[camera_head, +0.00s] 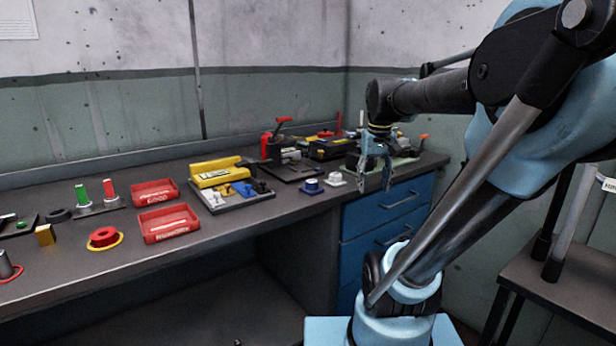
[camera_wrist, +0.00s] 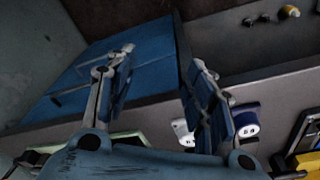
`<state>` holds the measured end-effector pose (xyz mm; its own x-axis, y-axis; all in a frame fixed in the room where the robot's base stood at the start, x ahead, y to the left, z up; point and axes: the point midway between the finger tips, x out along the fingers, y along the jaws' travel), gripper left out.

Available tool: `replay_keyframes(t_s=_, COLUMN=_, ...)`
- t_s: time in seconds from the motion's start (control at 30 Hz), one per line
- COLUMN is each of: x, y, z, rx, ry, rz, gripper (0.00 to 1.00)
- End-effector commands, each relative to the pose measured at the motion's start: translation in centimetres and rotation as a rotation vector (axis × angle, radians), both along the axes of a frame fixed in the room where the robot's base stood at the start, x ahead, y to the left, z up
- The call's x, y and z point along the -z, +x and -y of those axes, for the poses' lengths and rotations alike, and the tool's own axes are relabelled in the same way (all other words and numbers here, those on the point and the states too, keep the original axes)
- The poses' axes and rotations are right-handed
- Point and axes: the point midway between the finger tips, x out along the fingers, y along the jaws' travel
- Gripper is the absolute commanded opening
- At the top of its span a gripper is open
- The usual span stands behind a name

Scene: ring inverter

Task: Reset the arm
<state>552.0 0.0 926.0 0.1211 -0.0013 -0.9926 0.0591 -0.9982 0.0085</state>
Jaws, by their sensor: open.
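My gripper (camera_head: 375,172) hangs pointing down from my arm, near the right end of the workbench and in front of its edge in the head view. Its two fingers are apart with nothing between them. In the wrist view my gripper (camera_wrist: 160,90) also shows open and empty, with the blue drawer front behind the left finger. My arm reaches in from the right of the head view.
The grey workbench (camera_head: 255,215) carries two red trays (camera_head: 168,225), a yellow block on a tool board (camera_head: 215,172), a blue round part (camera_head: 312,186), a white round part (camera_head: 336,179) and a red-and-yellow ring (camera_head: 104,238). Blue drawers (camera_head: 385,225) sit below. A dark side table (camera_head: 575,270) stands right.

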Motion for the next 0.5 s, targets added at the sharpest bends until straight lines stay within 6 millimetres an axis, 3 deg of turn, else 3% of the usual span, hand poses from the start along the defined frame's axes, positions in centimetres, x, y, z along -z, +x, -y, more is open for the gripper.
replay_keyframes(t_s=0.03, x=1.6, y=-1.5, z=0.0, rx=0.003, ry=0.001, rz=0.006, gripper=0.49)
replay_keyframes(t_s=0.3, x=9.7, y=-7.9, z=0.0, rx=0.023, ry=0.002, rz=0.044, gripper=0.49)
replay_keyframes(t_s=0.5, x=14.5, y=-11.0, z=0.0, rx=0.034, ry=0.005, rz=0.066, gripper=0.49)
